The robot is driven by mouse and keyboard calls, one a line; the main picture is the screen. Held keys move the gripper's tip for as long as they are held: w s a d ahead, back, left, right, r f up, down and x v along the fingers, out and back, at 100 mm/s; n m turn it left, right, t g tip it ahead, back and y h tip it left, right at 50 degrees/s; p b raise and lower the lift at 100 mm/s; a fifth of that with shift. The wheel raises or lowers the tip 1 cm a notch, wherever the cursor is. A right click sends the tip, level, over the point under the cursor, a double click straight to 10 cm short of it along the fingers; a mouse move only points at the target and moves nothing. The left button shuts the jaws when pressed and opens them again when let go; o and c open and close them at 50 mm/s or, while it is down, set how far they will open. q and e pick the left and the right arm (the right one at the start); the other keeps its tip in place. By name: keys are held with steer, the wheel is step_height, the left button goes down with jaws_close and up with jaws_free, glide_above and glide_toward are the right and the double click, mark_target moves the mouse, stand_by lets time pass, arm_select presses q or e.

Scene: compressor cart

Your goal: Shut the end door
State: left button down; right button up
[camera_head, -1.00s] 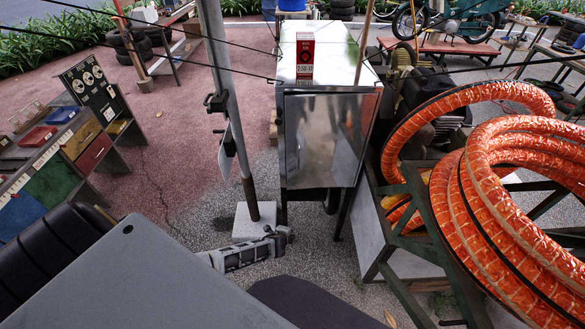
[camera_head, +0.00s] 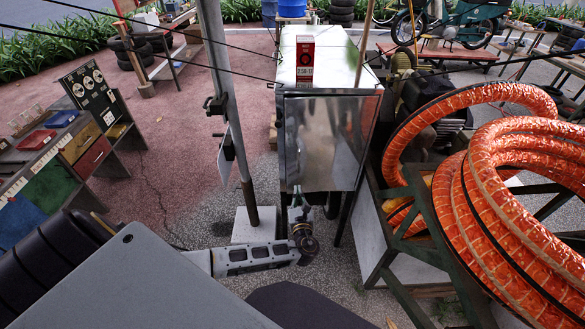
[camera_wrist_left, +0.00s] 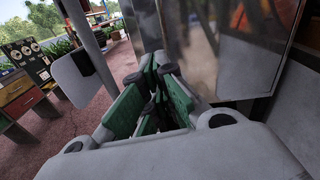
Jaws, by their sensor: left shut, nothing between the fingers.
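The compressor cart's cabinet (camera_head: 330,60) is a shiny metal box in the middle of the head view. Its mirror-like end panel (camera_head: 325,145) faces me and looks like the end door; I cannot tell how far it stands open. In the left wrist view the reflective panel (camera_wrist_left: 235,45) fills the upper right. My left gripper (camera_head: 298,192) is at the panel's lower left edge, pointing away from me. In the left wrist view its green-padded fingers (camera_wrist_left: 160,68) are shut and empty, close to the panel; contact is unclear. My right gripper is not in view.
A grey pole (camera_head: 228,110) on a pale block stands left of the cabinet. Large orange hose coils (camera_head: 500,200) on a green frame crowd the right.

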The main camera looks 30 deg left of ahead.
mark_target(292, 162)
arm_select(q)
steer(key=shift+s+a+r+m+y, duration=0.25)
steer(key=shift+a+r+m+y, duration=0.05)
steer(key=shift+r+y, duration=0.15)
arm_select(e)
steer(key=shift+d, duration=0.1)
arm_select(q)
steer(key=shift+w, duration=0.1)
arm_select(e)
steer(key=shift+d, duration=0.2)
arm_select(q)
steer(key=x, duration=1.2)
steer(key=shift+w+a+f, duration=0.1)
steer(key=shift+w+a, duration=0.4)
steer(key=shift+w, duration=0.1)
steer(key=shift+w+a, duration=0.1)
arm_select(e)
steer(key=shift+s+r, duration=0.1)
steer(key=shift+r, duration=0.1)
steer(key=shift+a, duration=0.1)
